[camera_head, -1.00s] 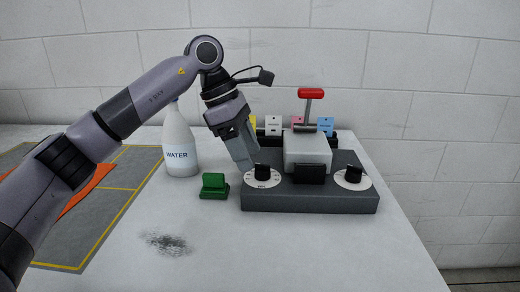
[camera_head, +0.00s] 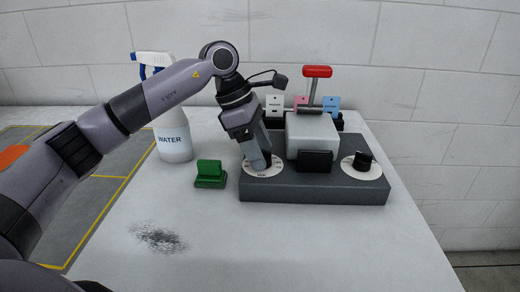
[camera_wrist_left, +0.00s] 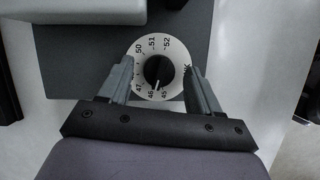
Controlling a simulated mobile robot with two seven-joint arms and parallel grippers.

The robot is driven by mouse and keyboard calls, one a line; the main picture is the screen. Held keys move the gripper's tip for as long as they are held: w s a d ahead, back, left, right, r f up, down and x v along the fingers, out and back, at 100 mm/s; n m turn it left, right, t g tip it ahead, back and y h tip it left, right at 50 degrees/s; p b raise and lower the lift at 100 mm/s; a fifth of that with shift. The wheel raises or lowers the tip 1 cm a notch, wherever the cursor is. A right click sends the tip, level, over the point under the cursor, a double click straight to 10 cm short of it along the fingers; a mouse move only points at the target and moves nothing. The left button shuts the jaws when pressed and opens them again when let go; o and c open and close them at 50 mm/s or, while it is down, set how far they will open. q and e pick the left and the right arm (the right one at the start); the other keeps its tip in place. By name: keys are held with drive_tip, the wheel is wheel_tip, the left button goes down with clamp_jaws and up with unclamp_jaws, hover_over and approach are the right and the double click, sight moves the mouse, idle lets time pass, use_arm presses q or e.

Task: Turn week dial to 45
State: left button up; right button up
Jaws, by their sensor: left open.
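The week dial is a white disc (camera_wrist_left: 141,87) with a black knob (camera_wrist_left: 158,70) at its centre. The wrist view shows numbers including 45, 46, 47, 50, 51 and 52, and part of a "WK" label. The knob's long axis runs roughly toward the 45–46 side; its exact reading is unclear. In the head view the dial (camera_head: 275,171) is at the left of the dark grey base, with its knob hidden by my gripper. My left gripper (camera_head: 258,166) points down over it. In the wrist view its open fingers (camera_wrist_left: 160,85) stand either side of the knob, apparently clear of it.
The grey base (camera_head: 310,190) carries a light block (camera_head: 312,130), a red-handled lever (camera_head: 317,72) and a second dial (camera_head: 362,161) at right. A green block (camera_head: 209,174) and a water spray bottle (camera_head: 174,140) stand left.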

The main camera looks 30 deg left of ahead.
use_arm(q)
drive_tip(key=shift+d+f, duration=0.1)
drive_tip(key=shift+f, duration=0.1)
drive_tip(key=c, duration=1)
drive_tip(key=shift+n, duration=0.3)
drive_tip(key=shift+n+t+y+b, duration=0.15)
drive_tip(key=shift+n+t+y, duration=0.3)
drive_tip(key=shift+n, duration=0.9)
drive_tip(key=shift+n+t+y+b, duration=0.2)
drive_tip(key=shift+n+t, duration=0.35)
drive_tip(key=shift+n, duration=0.8)
drive_tip(key=shift+r, duration=0.1)
drive_tip(key=o, duration=1)
